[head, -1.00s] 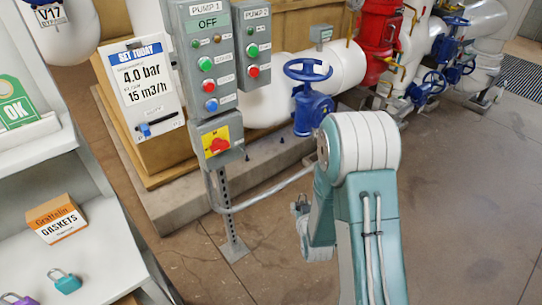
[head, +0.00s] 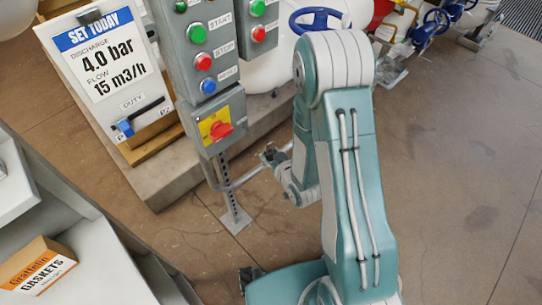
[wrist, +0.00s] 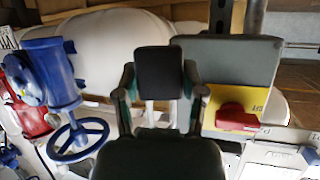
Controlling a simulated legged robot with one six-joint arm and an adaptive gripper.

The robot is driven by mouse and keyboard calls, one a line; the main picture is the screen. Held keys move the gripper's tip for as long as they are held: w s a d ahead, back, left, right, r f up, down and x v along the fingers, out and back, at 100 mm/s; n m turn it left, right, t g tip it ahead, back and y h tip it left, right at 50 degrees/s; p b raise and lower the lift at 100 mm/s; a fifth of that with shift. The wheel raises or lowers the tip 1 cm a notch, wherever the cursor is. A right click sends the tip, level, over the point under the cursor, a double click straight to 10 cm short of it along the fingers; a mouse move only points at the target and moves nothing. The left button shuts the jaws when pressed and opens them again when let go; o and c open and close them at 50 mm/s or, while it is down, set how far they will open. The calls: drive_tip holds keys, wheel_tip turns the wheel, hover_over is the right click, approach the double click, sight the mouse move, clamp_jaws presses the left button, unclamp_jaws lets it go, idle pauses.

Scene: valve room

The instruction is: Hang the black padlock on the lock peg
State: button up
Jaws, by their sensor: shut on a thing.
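My gripper (wrist: 159,82) is shut on the black padlock (wrist: 158,72), whose dark body sits between the two fingers in the wrist view. Two pale bars show below the body; I cannot tell whether they are its shackle. In the head view my gripper (head: 270,154) is small, just right of and below the grey switch box, apart from it in the picture. The box carries a yellow plate with a red rotary switch (head: 221,131), which also shows in the wrist view (wrist: 237,117). I cannot make out the lock peg.
The pump control boxes (head: 205,50) stand above the switch box on a slotted post (head: 232,200). A setpoint board (head: 105,70) stands to the left. A shelf with a gaskets box (head: 38,270) is at lower left. A blue valve handwheel (wrist: 78,138) is near. Floor at right is clear.

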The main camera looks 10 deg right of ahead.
drive_tip(key=shift+w+a, duration=0.25)
drive_tip(key=shift+w, duration=0.25)
drive_tip(key=shift+w+a+f, duration=0.2)
drive_tip(key=shift+w+a, duration=0.9)
drive_tip(key=shift+w, duration=0.15)
drive_tip(key=shift+d, duration=0.1)
drive_tip(key=shift+w, duration=0.15)
drive_tip(key=shift+w+a, duration=0.25)
drive_tip(key=shift+a, duration=0.15)
drive_tip(key=shift+w+a, duration=0.45)
drive_tip(key=shift+w, duration=0.2)
drive_tip(key=shift+w+a, duration=0.4)
drive_tip(key=shift+w, duration=0.25)
drive_tip(key=shift+w+a+f, duration=0.25)
drive_tip(key=shift+w+f, duration=0.15)
drive_tip(key=shift+f, duration=0.25)
idle(1.1)
